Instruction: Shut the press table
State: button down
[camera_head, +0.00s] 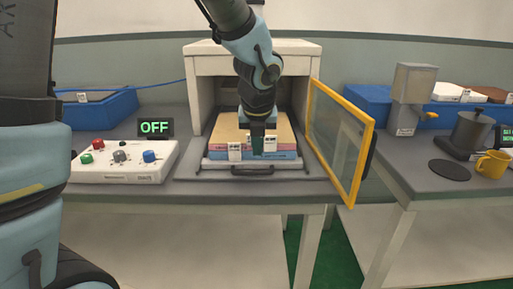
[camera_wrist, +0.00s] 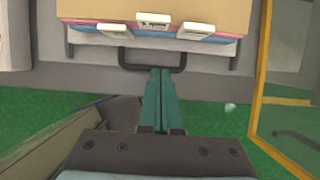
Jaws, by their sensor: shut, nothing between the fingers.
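The press table (camera_head: 216,164) is a pale sliding tray with a dark handle (camera_head: 232,180) on its front edge. It carries a stack of tan, pink and blue slabs (camera_head: 224,131) with white tags in front, and sits partly out of the white press housing (camera_head: 197,85). In the wrist view the handle (camera_wrist: 122,60) lies at the fingertips. My gripper (camera_head: 257,153) is shut with nothing in it; its green fingers (camera_wrist: 160,72) overlap the handle's lower edge in that view. I cannot tell whether they touch it.
A yellow-framed glass door (camera_head: 352,192) stands open at the right of the press. A control panel (camera_head: 122,160) with colored knobs and an "OFF" display (camera_head: 154,127) are on the left. A grinder-like machine (camera_head: 409,95) and a yellow mug (camera_head: 493,163) stand on the right table.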

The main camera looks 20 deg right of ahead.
aim_at(257, 162)
jog(key=x, duration=0.6)
jog(key=shift+w+f+b, duration=0.15)
jog(key=shift+f+b, duration=0.2)
jog(key=shift+d, duration=0.1)
